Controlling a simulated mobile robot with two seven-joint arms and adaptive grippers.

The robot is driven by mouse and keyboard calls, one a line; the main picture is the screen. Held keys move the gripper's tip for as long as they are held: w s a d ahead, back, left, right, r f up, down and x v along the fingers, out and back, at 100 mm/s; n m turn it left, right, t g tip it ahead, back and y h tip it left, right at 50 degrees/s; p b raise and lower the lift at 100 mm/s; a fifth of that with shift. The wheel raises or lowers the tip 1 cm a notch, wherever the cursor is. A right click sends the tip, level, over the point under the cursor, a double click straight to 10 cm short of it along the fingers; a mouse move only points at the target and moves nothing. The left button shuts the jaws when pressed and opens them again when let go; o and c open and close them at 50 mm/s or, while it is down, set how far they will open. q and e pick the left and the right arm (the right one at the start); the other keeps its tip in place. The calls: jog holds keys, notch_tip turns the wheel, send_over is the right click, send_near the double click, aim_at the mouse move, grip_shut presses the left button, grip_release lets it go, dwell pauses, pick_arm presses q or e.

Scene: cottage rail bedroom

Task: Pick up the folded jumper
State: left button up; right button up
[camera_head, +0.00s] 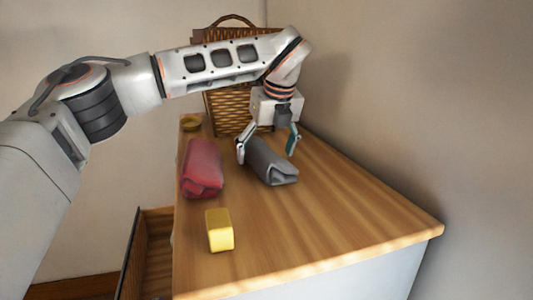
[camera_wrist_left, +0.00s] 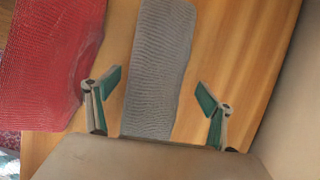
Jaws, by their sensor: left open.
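A grey folded knit bundle (camera_head: 270,163) lies on the wooden top, and its ribbed surface shows in the wrist view (camera_wrist_left: 158,60). A red folded knit bundle (camera_head: 203,168) lies to its left, also at the left of the wrist view (camera_wrist_left: 45,60). Which of the two is the jumper I cannot tell for sure. My left gripper (camera_head: 266,146) is open and points down over the grey bundle, one finger on each side of it. In the wrist view its fingers (camera_wrist_left: 158,84) stand apart with the grey bundle between them. Contact is not clear. My right gripper is not in view.
A wicker basket (camera_head: 228,104) with a handle stands at the back, partly behind my arm. A yellow block (camera_head: 219,230) stands near the front, and a small yellowish dish (camera_head: 191,122) at the back left. A wall runs along the right. A drawer (camera_head: 150,250) is open at lower left.

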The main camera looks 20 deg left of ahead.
pick_arm(q)
jog(key=c, duration=1.3)
jog(key=shift+r, duration=0.1)
